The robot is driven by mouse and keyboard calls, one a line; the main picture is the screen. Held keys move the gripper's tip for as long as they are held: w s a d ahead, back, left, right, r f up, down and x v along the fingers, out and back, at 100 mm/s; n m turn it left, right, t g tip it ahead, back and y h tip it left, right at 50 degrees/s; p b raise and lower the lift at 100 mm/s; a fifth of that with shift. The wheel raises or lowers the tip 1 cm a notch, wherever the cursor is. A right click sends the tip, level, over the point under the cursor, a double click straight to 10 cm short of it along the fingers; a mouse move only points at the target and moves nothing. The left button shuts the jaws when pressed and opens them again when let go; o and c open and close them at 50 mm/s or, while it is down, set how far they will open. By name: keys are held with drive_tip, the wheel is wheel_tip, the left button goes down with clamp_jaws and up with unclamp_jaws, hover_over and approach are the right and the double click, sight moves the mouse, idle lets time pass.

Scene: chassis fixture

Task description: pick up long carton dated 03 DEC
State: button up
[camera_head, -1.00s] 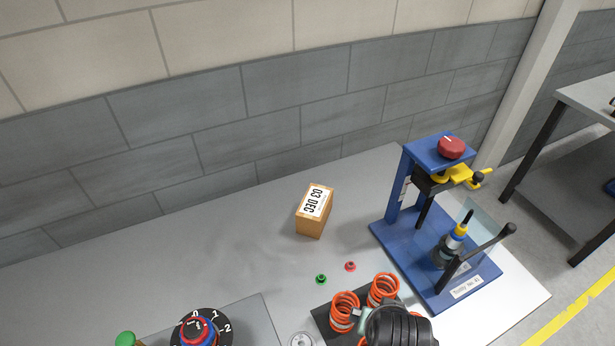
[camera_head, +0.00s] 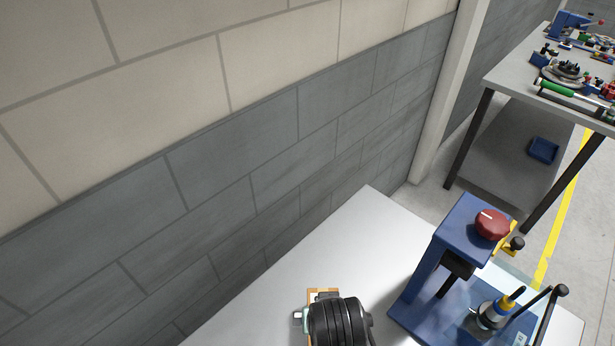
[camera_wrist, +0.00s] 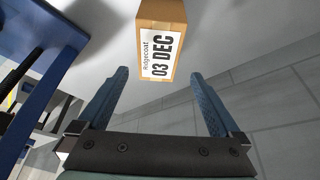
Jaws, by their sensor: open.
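The long carton is a brown box with a white label reading "Ridgecoat 03 DEC". In the wrist view the carton (camera_wrist: 163,28) is at the top middle, its label facing my camera. My gripper (camera_wrist: 159,76) is open and empty. Its two blue fingers point toward the carton, one to each side of its near end, and the carton appears to lie beyond the fingertips. In the head view only a thin edge of the carton (camera_head: 323,292) shows, since my black wrist covers the rest. The fingertips are hidden there.
A blue press fixture (camera_head: 462,228) with a red knob stands on the light table (camera_head: 345,235), right of my wrist. It also shows at the left of the wrist view (camera_wrist: 38,75). A grey block wall (camera_head: 225,215) runs behind. Another bench (camera_head: 515,85) stands at the back right.

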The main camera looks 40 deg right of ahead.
drive_tip(key=x, duration=0.7)
drive_tip(key=shift+s+f+p, duration=0.1)
drive_tip(key=shift+s+p, duration=0.05)
drive_tip(key=shift+p, duration=0.15)
drive_tip(key=shift+p+x, duration=0.55)
drive_tip(key=shift+x, duration=2.15)
drive_tip(key=shift+s+f, duration=0.2)
drive_tip(key=shift+f, duration=0.05)
drive_tip(key=shift+c, duration=0.2)
clamp_jaws()
